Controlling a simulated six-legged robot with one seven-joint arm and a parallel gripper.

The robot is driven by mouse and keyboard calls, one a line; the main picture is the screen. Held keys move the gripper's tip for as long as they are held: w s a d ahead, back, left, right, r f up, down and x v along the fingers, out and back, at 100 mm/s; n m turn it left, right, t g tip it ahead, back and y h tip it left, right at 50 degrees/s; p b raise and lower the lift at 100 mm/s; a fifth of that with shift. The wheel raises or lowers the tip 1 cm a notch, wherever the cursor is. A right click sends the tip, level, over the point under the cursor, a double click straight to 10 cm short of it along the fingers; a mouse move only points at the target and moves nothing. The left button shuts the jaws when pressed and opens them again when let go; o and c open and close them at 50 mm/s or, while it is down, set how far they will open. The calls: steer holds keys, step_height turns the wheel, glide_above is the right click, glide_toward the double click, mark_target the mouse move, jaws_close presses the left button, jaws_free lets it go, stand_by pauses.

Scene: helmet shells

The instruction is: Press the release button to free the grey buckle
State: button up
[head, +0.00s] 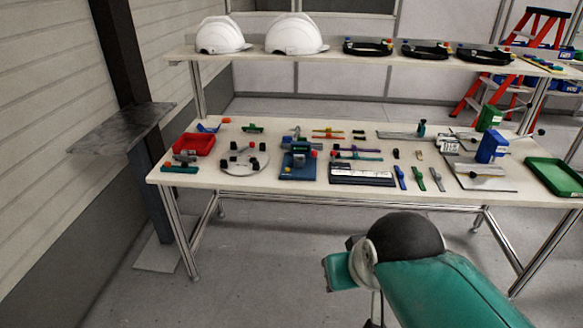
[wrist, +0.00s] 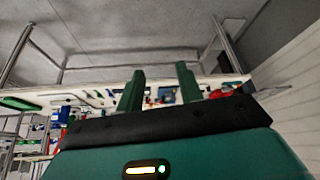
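The head view shows a blue fixture (head: 298,161) with grey parts and small red pieces, standing left of the middle on the worktable. A slim grey strap-like piece (head: 437,179) lies near the front edge, beside a green one (head: 420,179) and a blue one (head: 400,178). I cannot tell which part is the grey buckle, and no release button can be made out for sure at this size. In the wrist view my gripper (wrist: 160,70) has its two green fingers apart with nothing between them. The table lies beyond the fingertips, not touching them.
The worktable (head: 230,183) also holds a red tray (head: 194,144), a round plate with knobs (head: 245,160), a blue box (head: 491,147) and a green tray (head: 553,176). A raised shelf (head: 250,55) bears white helmets (head: 222,35). Clear floor lies in front of the table.

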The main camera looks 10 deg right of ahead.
stand_by(0.4)
jaws_close()
stand_by(1.6)
